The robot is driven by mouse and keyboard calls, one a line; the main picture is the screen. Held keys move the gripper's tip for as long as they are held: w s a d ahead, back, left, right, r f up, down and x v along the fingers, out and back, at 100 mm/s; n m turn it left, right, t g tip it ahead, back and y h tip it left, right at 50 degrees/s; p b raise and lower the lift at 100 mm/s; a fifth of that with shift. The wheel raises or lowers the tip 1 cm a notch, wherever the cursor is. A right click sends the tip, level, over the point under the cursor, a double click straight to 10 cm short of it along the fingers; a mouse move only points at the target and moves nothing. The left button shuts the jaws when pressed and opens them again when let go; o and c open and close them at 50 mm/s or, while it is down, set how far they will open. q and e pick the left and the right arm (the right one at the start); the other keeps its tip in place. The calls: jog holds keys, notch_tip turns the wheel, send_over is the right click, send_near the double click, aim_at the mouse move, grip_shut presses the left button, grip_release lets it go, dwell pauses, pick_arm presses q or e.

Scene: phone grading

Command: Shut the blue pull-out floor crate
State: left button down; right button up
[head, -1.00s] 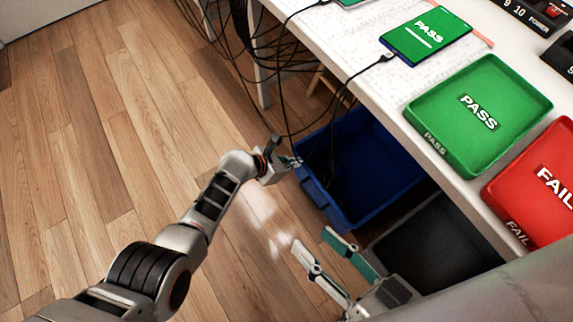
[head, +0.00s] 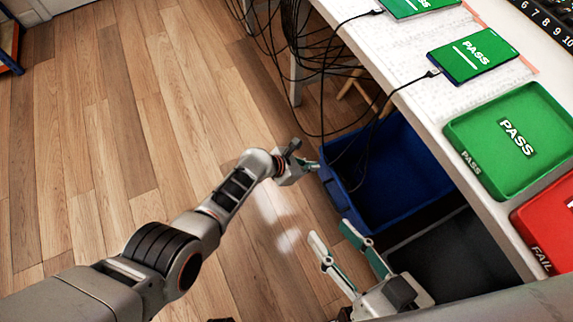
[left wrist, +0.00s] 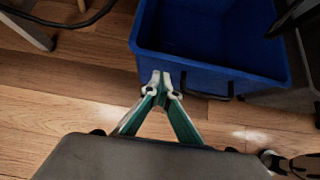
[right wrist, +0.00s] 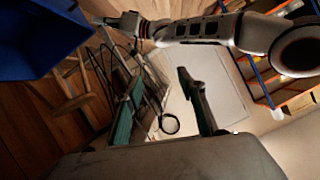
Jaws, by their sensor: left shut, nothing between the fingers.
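The blue floor crate (head: 372,222) stands on the floor, partly out from under the table. Its interior looks empty, and its far end is hidden under the tabletop. In the left wrist view the crate (left wrist: 215,78) shows its front wall with a dark handle. My left gripper (head: 314,166) is shut and empty at the crate's outer wall. In the left wrist view the fingertips (left wrist: 163,80) are at or very near that wall; I cannot tell whether they touch. My right gripper (head: 330,232) is open and empty, nearer than the crate. The crate also shows in the right wrist view (right wrist: 35,35).
A black crate (head: 445,262) stands beside the blue one under the table. Dark cables (head: 325,60) hang from the table, some across the crate. The table (head: 415,95) holds phones, a green PASS tray (head: 475,178) and a red FAIL tray (head: 530,222). Floor at left is clear.

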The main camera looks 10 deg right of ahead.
pick_arm(q)
jog(key=p+v, duration=0.7)
jog(key=v, duration=0.3)
jog(key=shift+s+a, duration=0.2)
jog(key=shift+a, duration=0.1)
pick_arm(e)
jog(key=d+f+n+g+h, duration=0.1)
jog(key=d+f+n, duration=0.1)
jog(key=d+n, duration=0.2)
jog(key=d, duration=0.2)
jog(key=shift+s+d+h, duration=0.25)
jog(key=shift+d+h, duration=0.15)
jog(key=shift+r, duration=0.1)
